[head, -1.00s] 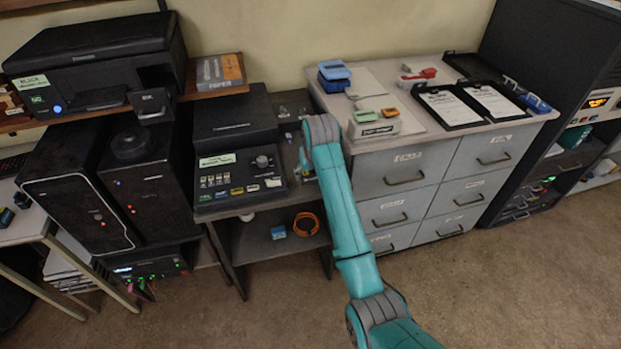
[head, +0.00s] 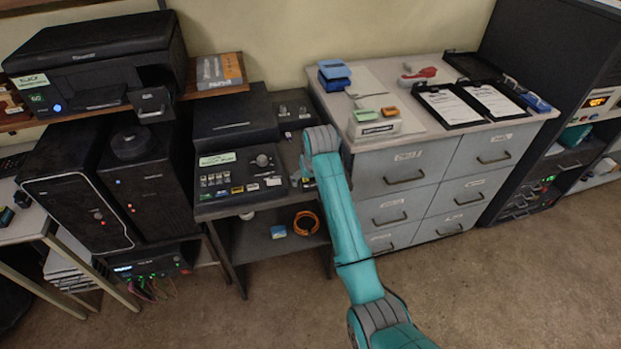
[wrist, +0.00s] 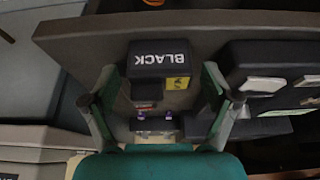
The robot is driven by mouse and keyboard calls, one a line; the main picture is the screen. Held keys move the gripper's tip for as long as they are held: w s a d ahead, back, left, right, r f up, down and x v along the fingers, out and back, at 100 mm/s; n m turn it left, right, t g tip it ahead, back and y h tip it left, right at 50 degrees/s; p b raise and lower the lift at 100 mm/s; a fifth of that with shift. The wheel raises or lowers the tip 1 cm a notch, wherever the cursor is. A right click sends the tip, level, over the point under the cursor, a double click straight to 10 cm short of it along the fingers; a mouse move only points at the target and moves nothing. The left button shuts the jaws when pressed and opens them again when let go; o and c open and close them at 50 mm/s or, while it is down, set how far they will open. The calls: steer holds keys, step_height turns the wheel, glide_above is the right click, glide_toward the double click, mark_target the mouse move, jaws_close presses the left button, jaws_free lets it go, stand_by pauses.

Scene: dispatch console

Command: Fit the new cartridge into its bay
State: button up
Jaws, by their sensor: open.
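In the wrist view a black cartridge (wrist: 160,62), with white letters BLACK and a yellow label, lies on the dark top of the small stand (wrist: 100,45). My gripper (wrist: 160,82) is open, with one finger on each side of it; I cannot tell whether they touch it. Another small dark piece (wrist: 156,122) with purple spots shows nearer my palm. In the head view my arm hides most of the gripper and this cartridge. The black printer (head: 95,60) stands at the upper left with a handled black part (head: 152,106) jutting from its front; its bay interior is not visible.
A control console (head: 240,175) with buttons and a knob sits on the stand, close beside my gripper. Small items (head: 290,110) lie behind it. A grey drawer cabinet (head: 405,180) stands right of the stand. A paper box (head: 220,72) is on the printer shelf.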

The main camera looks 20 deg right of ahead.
steer(key=v, duration=1.2)
steer(key=shift+r, duration=0.2)
